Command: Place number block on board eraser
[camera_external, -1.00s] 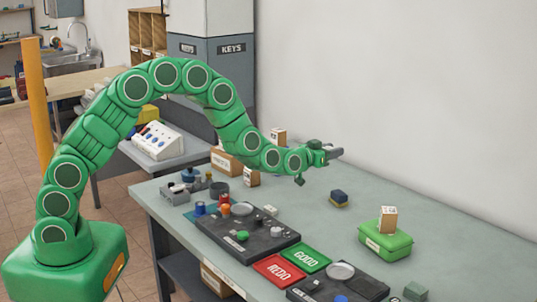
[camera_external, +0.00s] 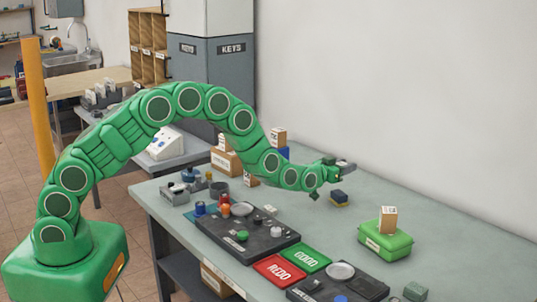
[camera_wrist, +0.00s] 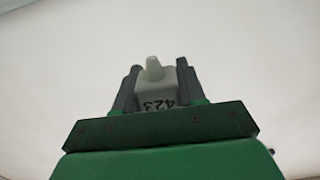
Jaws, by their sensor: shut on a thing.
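In the wrist view, a pale grey number block (camera_wrist: 155,93) marked "423" sits between the two dark fingers of my gripper (camera_wrist: 156,80), which is shut on it. The block has a small knob on its far end. In the external view my gripper (camera_external: 343,165) is raised above the back of the bench, and the block is too small to make out clearly there. The board eraser (camera_external: 340,199), dark blue with a yellowish base, lies on the bench just below my gripper in the picture. The eraser does not show in the wrist view.
A green box (camera_external: 386,243) with a small wooden block (camera_external: 388,220) on top stands to the right of the eraser. Red REDO and green GOOD mats (camera_external: 306,258) and a dark panel (camera_external: 240,236) lie nearer. The wall (camera_external: 420,110) is behind the bench.

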